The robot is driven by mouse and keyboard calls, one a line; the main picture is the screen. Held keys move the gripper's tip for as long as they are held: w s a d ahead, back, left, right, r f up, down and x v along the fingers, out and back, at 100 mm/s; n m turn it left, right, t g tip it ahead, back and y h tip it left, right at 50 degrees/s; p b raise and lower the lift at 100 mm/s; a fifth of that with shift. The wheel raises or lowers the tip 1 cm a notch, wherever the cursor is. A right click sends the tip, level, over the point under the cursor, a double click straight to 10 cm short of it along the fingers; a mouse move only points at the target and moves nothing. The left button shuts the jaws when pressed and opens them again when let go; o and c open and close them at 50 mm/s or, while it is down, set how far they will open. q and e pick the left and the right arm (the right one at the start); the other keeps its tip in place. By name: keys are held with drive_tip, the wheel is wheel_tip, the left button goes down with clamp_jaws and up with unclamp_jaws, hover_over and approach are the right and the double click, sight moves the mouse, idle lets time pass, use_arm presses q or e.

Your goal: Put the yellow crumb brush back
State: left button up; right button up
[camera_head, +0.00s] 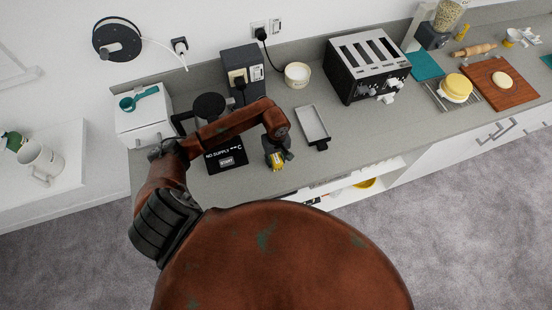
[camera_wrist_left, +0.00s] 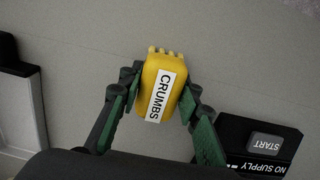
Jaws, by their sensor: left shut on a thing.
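The yellow crumb brush (camera_wrist_left: 164,82), with a white label reading CRUMBS, sits between the fingers of my left gripper (camera_wrist_left: 160,100) in the left wrist view. The gripper is shut on it. In the head view my left gripper (camera_head: 276,152) points down over the grey counter near its front edge, with the yellow brush (camera_head: 277,160) at its tips. I cannot tell whether the brush touches the counter. A grey tray (camera_head: 312,124) lies to the right of the gripper. My right gripper is not in view.
A black panel with a START button (camera_head: 226,158) is left of the gripper. A black toaster (camera_head: 368,64) stands behind right. A white bowl (camera_head: 297,74) and a dark box with sockets (camera_head: 242,70) stand behind. Bare counter (camera_head: 345,140) lies right of the tray.

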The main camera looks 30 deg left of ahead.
sight(276, 158)
use_arm(q)
drive_tip(key=shift+f, duration=0.1)
drive_tip(key=shift+f, duration=0.15)
drive_tip(key=o, duration=1)
drive_tip(key=shift+r, duration=0.2)
drive_tip(key=shift+w+r, duration=0.15)
drive_tip(key=shift+r, duration=0.2)
wheel_tip(276, 158, up, 11)
drive_tip(key=b, duration=0.2)
drive_tip(key=shift+r+b, duration=0.15)
drive_tip(key=shift+b, duration=0.25)
